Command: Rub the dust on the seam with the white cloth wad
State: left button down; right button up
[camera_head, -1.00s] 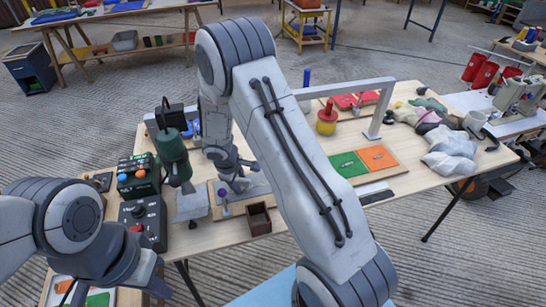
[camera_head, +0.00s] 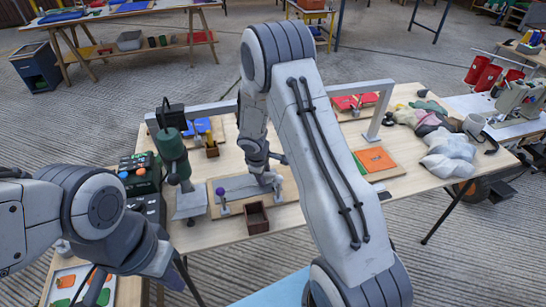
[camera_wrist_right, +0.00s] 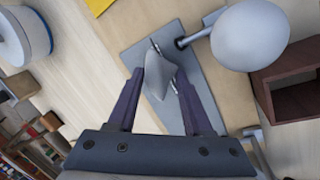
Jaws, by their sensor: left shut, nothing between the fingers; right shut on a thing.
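A grey panel (camera_head: 240,187) lies on a wooden board (camera_head: 290,187), with a purple-knobbed clamp (camera_head: 222,194) at its left end. My right gripper (camera_head: 272,178) is low over the panel's right part. In the right wrist view, my right gripper (camera_wrist_right: 163,92) is shut on the pale cloth wad (camera_wrist_right: 157,76), which sits over or against the grey panel (camera_wrist_right: 192,66). Whether it touches is hard to tell. Seam and dust cannot be made out. My left gripper (camera_head: 168,275) is shut and empty at the lower left, partly hidden by its own wrist.
A small brown open box (camera_head: 255,217) stands close in front of the board. A green tool on a stand (camera_head: 172,155) is left of it. A grey bar frame (camera_head: 378,115) spans the table behind. Grey rags (camera_head: 448,155) and an orange square (camera_head: 375,160) lie right.

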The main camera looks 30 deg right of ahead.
jog(key=shift+s+d, duration=0.1)
jog(key=shift+d, duration=0.35)
notch_tip(320, 180, up, 2)
jog(key=shift+r+p, duration=0.25)
jog(key=shift+p, duration=0.6)
jog(key=shift+r+p, duration=0.3)
jog(key=shift+d+r+p, duration=0.15)
jog(key=shift+r+p, duration=2.05)
jog(key=shift+r, duration=0.25)
jog(key=shift+r, duration=0.1)
